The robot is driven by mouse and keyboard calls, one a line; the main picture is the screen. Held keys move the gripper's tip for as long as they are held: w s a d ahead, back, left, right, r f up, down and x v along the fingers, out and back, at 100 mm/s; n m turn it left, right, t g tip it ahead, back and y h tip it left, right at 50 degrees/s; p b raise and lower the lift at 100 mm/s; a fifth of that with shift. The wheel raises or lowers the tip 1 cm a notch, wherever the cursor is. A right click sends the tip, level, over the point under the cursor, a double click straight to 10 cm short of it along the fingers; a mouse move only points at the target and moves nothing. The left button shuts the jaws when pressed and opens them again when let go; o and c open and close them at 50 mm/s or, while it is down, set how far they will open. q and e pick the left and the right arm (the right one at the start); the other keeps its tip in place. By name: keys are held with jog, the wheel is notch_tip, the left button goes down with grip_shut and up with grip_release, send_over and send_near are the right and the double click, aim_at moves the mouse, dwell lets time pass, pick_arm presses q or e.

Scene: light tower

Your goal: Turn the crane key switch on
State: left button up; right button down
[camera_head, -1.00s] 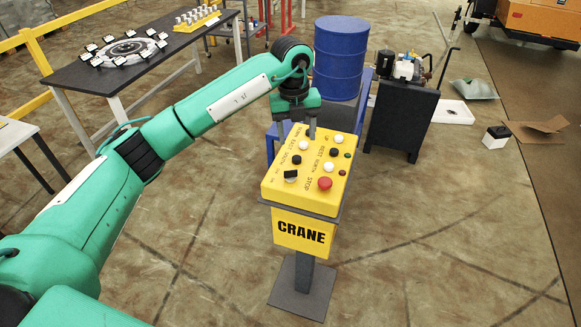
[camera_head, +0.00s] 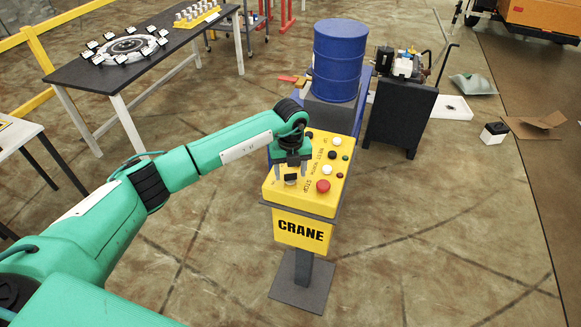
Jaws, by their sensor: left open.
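The yellow crane control box (camera_head: 322,205) stands on a grey post and has "CRANE" written on its front. Its top carries a red stop button (camera_head: 323,186) and several white, black and small red buttons. The key switch (camera_head: 291,179) is at the near left of the top, mostly hidden under my left gripper. My left gripper (camera_head: 291,173) is open and points down, with its fingers on either side of the switch. I cannot tell whether they touch it. My right gripper is not in view.
A blue barrel (camera_head: 339,60) stands behind the box, beside a dark cabinet (camera_head: 400,115) with a machine on top. A dark table (camera_head: 140,45) is at the back left. The floor right of the box is clear.

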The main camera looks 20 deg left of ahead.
pick_arm(q)
jog(key=shift+f, duration=0.15)
jog(key=c, duration=1)
jog(key=shift+f+m+b, duration=0.15)
jog(key=shift+m+b, duration=0.15)
jog(key=shift+b, duration=0.35)
jog(key=m+b, duration=0.8)
jog(key=b, duration=0.2)
jog(key=shift+f, duration=0.1)
jog(key=shift+r+m+b, duration=0.25)
jog(key=shift+m+b, duration=1.45)
jog(key=shift+b, duration=0.05)
jog(key=o, duration=1)
